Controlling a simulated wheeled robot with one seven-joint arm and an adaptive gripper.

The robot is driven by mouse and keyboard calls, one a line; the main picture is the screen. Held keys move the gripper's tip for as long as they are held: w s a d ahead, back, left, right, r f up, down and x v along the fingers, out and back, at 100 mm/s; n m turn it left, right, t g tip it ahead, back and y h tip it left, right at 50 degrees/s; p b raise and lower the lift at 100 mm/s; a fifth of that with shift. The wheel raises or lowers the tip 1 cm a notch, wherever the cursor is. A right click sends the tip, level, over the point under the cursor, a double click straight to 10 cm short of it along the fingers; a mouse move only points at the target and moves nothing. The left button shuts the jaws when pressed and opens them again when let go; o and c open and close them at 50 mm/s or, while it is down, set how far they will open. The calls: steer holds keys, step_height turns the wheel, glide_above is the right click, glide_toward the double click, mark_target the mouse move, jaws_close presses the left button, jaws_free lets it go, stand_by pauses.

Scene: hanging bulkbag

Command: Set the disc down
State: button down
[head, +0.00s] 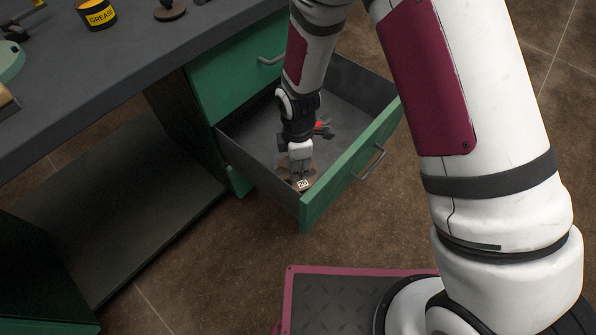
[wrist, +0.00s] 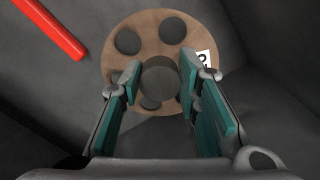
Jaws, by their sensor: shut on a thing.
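The brown disc (wrist: 125,62) has several round holes and a white printed label, and fills the upper middle of the wrist view. In the head view the disc (head: 313,172) shows inside the open drawer (head: 352,166), close to its front corner and partly hidden by my gripper (head: 300,172). In the wrist view my gripper (wrist: 159,80) has its two fingers on either side of the disc's round grey middle, shut on the disc. I cannot tell whether the disc touches the drawer floor.
A red bar (wrist: 50,27) lies in the drawer beside the disc; red also shows behind my gripper in the head view (head: 321,125). A bench (head: 120,60) above bears a grease tin (head: 97,15) and a dark disc-shaped thing (head: 170,11). The drawer's walls stand close around my gripper.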

steer(key=shift+f+b, duration=0.8)
steer(key=shift+f, duration=1.5)
steer(key=shift+f, duration=0.1)
steer(key=c, duration=1.2)
jaws_free()
step_height(320, 180, up, 12)
steer(key=p, duration=0.4)
